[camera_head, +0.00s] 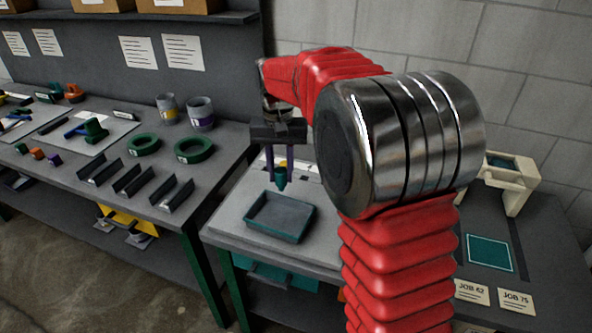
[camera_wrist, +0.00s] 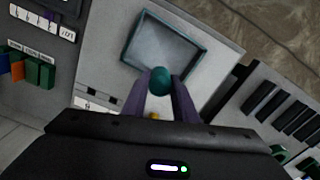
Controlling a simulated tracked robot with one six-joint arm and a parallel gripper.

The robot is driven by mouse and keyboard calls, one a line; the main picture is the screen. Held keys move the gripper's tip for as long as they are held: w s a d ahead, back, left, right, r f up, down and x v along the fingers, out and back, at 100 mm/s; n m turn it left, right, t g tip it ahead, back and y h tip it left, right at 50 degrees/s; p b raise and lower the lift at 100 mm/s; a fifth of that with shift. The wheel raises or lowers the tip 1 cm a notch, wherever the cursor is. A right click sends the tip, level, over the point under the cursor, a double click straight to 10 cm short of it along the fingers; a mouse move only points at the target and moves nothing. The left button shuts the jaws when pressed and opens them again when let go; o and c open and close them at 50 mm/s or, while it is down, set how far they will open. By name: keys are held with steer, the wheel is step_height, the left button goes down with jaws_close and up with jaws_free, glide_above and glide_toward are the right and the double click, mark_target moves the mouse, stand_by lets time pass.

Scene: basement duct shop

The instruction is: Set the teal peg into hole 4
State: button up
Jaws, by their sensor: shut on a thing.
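The teal peg (camera_head: 280,180) is in my gripper (camera_head: 277,168), between its two purple fingers, and hangs above the bench near the back edge of a shallow tray. In the wrist view the rounded end of the peg (camera_wrist: 160,79) shows between the fingertips of my gripper (camera_wrist: 160,90). The gripper is shut on it. Hole 4 cannot be made out in either view. Small dark square marks (camera_wrist: 91,90) and a white label show on the pale surface left of the fingers in the wrist view. My arm hides part of the bench in the head view.
The empty grey-teal tray (camera_head: 281,238) lies just in front of the peg. Angle brackets (camera_head: 130,180), green rings (camera_head: 194,150) and two mugs (camera_head: 199,112) stand on the left bench. A cream stand (camera_head: 512,185) and a teal square (camera_head: 489,253) are at right.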

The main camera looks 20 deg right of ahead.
steer(key=w+a+r, duration=0.2)
steer(key=w+r, duration=0.1)
steer(key=w, duration=0.4)
steer(key=shift+w+a+r+n, duration=0.15)
steer(key=shift+a+n, duration=0.15)
steer(key=shift+n, duration=0.1)
